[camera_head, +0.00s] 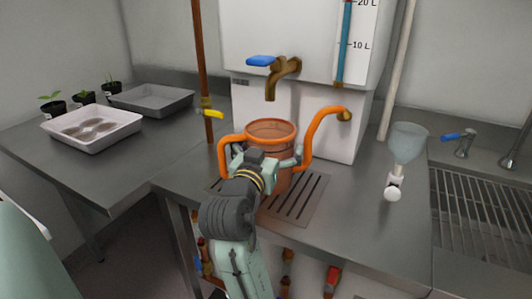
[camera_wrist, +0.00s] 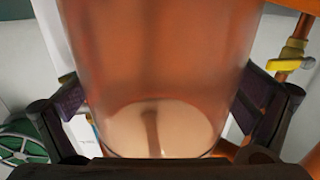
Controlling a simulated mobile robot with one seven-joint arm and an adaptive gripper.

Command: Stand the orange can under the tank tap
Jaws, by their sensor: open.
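The orange can (camera_head: 271,130) stands upright on the slotted drip grate (camera_head: 308,196), its open top below the mouth of the brass tank tap (camera_head: 283,72). Its handle loops to the left and its long spout curves up to the right. My gripper (camera_head: 268,162) is at the can's near side, low on its body, with jaws open and a finger on either side. In the wrist view the can (camera_wrist: 160,60) fills the space between the two dark fingers; whether they touch it I cannot tell. The tap's blue lever (camera_head: 261,61) points left.
The white tank (camera_head: 245,30) stands behind the can. A brown pipe with a yellow lever (camera_head: 212,113) rises to the left. A funnel-topped vessel (camera_head: 408,145) and a sink grid (camera_head: 480,215) are to the right. Trays (camera_head: 95,145) and seedling pots sit on the left bench.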

